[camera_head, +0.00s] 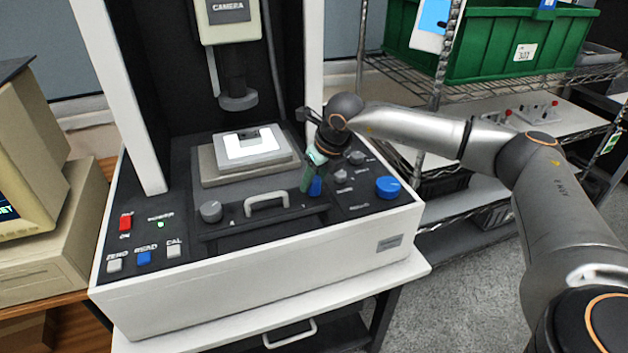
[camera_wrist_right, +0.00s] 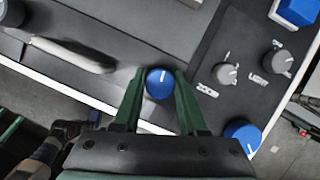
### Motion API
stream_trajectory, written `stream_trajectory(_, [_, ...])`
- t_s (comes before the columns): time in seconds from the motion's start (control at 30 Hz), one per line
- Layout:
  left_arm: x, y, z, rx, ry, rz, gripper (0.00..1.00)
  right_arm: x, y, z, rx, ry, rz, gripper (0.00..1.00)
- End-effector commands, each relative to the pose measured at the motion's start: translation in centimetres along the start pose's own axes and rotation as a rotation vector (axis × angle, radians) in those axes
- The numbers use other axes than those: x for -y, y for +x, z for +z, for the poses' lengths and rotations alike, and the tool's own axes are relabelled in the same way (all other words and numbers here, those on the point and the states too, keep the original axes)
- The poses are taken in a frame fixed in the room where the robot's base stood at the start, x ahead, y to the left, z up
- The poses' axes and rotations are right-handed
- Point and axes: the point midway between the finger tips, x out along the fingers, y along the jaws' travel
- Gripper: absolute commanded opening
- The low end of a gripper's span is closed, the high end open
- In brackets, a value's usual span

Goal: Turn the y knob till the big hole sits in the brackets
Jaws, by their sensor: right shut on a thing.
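My right gripper (camera_head: 309,182) reaches down over the front of the measuring machine. It is shut on a small blue knob (camera_head: 316,187) right of the grey handle. In the right wrist view the green fingers of the right gripper (camera_wrist_right: 158,80) stand on either side of the blue knob (camera_wrist_right: 159,84), which has a white mark on top. Its label is hidden. A bright, lit part (camera_head: 250,143) lies on the stage under the camera. I cannot make out its holes. The monitor screen (camera_head: 8,200) is mostly cut off at the left edge, so no brackets show. My left gripper is out of view.
A grey knob (camera_head: 211,211) and a grey handle (camera_head: 267,203) sit left of the blue knob. A larger blue knob (camera_head: 388,187) and small grey knobs are at the right. Red, white and blue buttons (camera_head: 144,258) are at the left. A wire rack stands behind my right arm.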

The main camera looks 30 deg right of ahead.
Motion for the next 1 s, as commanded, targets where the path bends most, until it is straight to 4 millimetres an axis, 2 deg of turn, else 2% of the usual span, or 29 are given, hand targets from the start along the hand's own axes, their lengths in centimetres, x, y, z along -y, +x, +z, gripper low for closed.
stream_trajectory(0.53, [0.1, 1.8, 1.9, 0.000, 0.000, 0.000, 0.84, 0.0, 0.1, 0.0, 0.003, 0.316, -0.131, 0.00])
stream_trajectory(1.0, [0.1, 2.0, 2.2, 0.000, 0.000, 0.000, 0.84, 0.1, -0.1, 0.1, 0.003, 0.391, -0.163, 0.00])
